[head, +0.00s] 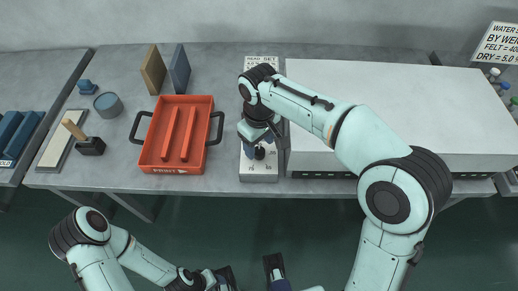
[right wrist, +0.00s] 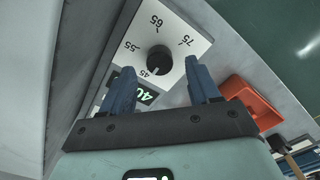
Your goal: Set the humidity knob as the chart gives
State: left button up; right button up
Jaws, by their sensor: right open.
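The black humidity knob (right wrist: 160,60) sits on a white dial plate (right wrist: 183,33) marked 45, 55, 65 and 75. A small pale mark on the knob seems to face the 45 side. A green display (right wrist: 147,95) reads 40, partly hidden by a finger. My right gripper (right wrist: 158,88) is open, its blue fingers apart on either side below the knob in the picture, not closed on it. In the head view the right gripper (head: 262,148) is over the white control unit (head: 258,178). My left arm is at the bottom left; its jaws are unclear.
A sign (head: 497,42) at the top right is partly cut off. A large white box (head: 400,105) stands right of the knob unit. A red tray (head: 180,135) lies to the left, with two boards, a grey cup (head: 108,104) and a wooden-handled tool (head: 88,140) around it.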

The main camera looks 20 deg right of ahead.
aim_at(259, 154)
jog(key=shift+f, duration=1.45)
jog(key=c, duration=1)
jog(key=shift+c, duration=0.2)
